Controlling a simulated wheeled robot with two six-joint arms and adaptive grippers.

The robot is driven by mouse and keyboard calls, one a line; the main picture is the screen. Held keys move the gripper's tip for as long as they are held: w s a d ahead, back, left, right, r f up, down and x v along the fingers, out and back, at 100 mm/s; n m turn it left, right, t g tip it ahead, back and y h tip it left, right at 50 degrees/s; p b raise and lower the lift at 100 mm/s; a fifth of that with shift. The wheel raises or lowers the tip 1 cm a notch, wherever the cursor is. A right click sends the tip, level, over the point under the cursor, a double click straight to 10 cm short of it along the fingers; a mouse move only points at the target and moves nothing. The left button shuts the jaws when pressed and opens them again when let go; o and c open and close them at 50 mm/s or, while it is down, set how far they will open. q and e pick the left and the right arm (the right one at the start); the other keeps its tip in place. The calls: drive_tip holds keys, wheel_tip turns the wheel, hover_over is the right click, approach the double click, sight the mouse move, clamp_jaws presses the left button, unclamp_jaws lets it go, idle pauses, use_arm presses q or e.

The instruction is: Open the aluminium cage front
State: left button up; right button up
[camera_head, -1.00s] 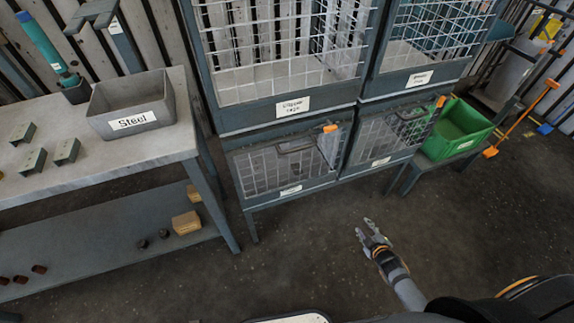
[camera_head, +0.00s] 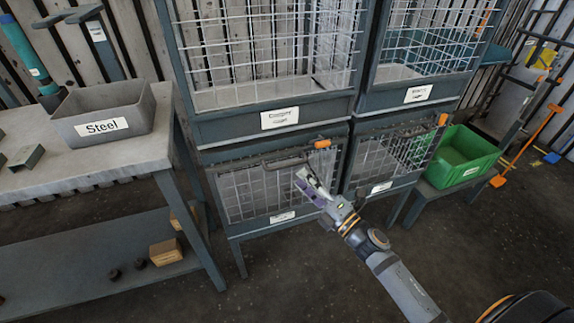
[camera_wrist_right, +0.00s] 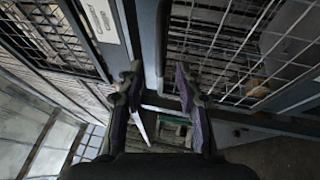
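The lower left cage front (camera_head: 245,192) and the lower right cage front (camera_head: 375,165) are wire mesh in dark frames, both apparently shut. Their labels are too small to read, so I cannot tell which is aluminium. The lower left front has a dark bar handle (camera_head: 285,164) and an orange latch (camera_head: 322,143) at its top. My right gripper (camera_head: 308,187) is in front of the lower left cage, at the right end of its handle. In the wrist view its fingers (camera_wrist_right: 160,92) are apart, with a dark bar (camera_wrist_right: 162,50) seemingly between them; contact is unclear. My left gripper is out of view.
Two larger mesh cages (camera_head: 280,120) stand directly above. A workbench (camera_head: 120,165) with a grey Steel bin (camera_head: 103,112) is at the left. A green crate (camera_head: 462,155) sits on a low stand at the right. The floor in front is open.

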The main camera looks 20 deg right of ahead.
sight(287, 164)
drive_tip(key=x, duration=0.1)
drive_tip(key=p+x, duration=0.1)
drive_tip(key=shift+w+a+r, duration=0.1)
drive_tip(key=shift+w+r, duration=0.1)
drive_tip(key=shift+r, duration=0.1)
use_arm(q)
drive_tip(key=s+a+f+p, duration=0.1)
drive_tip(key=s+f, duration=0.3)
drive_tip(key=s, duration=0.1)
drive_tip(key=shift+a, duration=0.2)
use_arm(e)
drive_tip(key=x, duration=0.5)
drive_tip(key=shift+f, duration=0.2)
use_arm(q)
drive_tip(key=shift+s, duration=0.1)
use_arm(e)
clamp_jaws()
